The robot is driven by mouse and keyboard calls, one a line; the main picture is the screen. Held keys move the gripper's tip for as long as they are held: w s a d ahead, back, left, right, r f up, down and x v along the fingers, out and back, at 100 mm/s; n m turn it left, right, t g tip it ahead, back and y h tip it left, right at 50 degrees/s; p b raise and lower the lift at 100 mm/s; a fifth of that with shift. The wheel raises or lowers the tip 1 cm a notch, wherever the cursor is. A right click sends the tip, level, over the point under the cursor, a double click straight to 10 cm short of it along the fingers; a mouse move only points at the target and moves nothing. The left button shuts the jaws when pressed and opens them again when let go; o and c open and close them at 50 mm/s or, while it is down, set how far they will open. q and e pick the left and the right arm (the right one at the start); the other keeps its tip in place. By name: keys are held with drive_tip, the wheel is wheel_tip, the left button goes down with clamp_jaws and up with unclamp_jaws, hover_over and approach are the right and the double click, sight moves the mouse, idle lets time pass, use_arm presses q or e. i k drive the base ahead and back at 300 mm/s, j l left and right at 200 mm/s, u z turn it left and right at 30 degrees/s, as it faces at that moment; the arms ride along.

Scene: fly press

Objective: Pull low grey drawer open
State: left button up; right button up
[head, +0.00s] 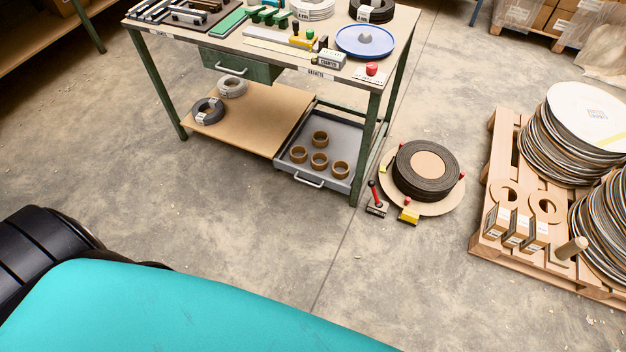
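The low grey drawer (339,131) is under the right part of the workbench, close to the floor. It has a pale bar handle (308,181) on its front. Its top is uncovered, and several brown rings (319,160) lie inside. Its front looks about level with the front edge of the lower shelf; I cannot tell exactly how far out it sits. Neither of my grippers is in view, and nothing touches the handle.
A green drawer (241,67) hangs higher under the bench (285,58). The wooden lower shelf (250,118) holds two coils. Right of the bench, a dark roll (403,178) and small tools lie on the floor. A loaded pallet (487,222) stands further right. Floor before the drawer is clear.

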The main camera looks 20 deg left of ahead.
sight(346, 135)
drive_tip(key=u, duration=0.5)
drive_tip(key=i+l+u, duration=0.9)
drive_tip(key=k, duration=0.1)
